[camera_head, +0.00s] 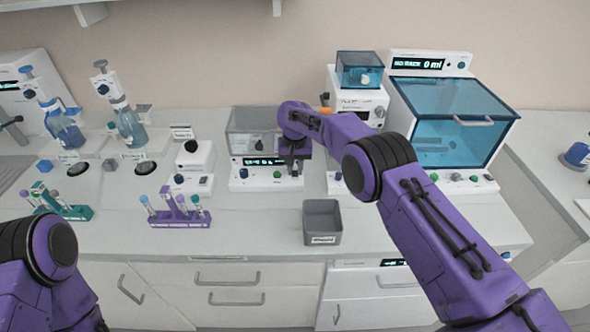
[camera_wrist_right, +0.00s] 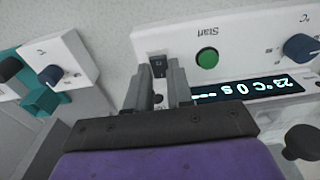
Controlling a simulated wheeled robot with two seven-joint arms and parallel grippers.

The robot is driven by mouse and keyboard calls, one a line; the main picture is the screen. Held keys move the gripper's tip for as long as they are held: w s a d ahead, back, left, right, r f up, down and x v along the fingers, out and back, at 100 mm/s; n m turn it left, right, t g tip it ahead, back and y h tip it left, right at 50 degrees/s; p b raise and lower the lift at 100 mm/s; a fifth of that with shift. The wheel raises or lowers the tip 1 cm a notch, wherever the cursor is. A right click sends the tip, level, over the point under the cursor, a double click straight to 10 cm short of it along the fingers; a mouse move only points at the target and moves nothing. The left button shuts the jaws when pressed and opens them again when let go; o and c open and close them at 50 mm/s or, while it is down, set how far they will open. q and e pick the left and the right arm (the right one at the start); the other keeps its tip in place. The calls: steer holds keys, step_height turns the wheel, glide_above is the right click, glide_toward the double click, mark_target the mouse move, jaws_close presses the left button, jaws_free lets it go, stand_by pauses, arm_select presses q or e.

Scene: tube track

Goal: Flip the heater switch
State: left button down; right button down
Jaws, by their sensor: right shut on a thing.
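The heater is the white device (camera_head: 262,182) with a lit display and a clear grey lid, at the middle of the bench. In the right wrist view its panel (camera_wrist_right: 232,62) appears upside down, with a display reading 23°C, a green Start button (camera_wrist_right: 207,58) and a blue knob (camera_wrist_right: 300,47). A small black switch (camera_wrist_right: 158,66) sits at the panel's end. My right gripper (camera_wrist_right: 160,80) has its fingers on either side of this switch, shut on it. In the head view the right gripper (camera_head: 293,166) is at the heater's front right corner. My left gripper is out of view.
A grey open bin (camera_head: 322,222) stands in front of the heater. A purple tube rack (camera_head: 180,210) and a green rack (camera_head: 62,207) are at left. A large blue-windowed cabinet (camera_head: 452,120) stands at right.

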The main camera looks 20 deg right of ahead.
mark_target(294, 174)
steer(key=shift+f, duration=0.15)
steer(key=c, duration=1)
jaws_free()
steer(key=shift+w+f, duration=0.1)
steer(key=shift+w, duration=0.05)
step_height(294, 174, up, 10)
steer(key=b, duration=0.2)
steer(key=shift+s+r+b, duration=0.25)
steer(key=shift+s+b, duration=0.05)
steer(key=shift+b, duration=0.05)
steer(key=shift+a+f, duration=0.1)
steer(key=shift+a, duration=0.05)
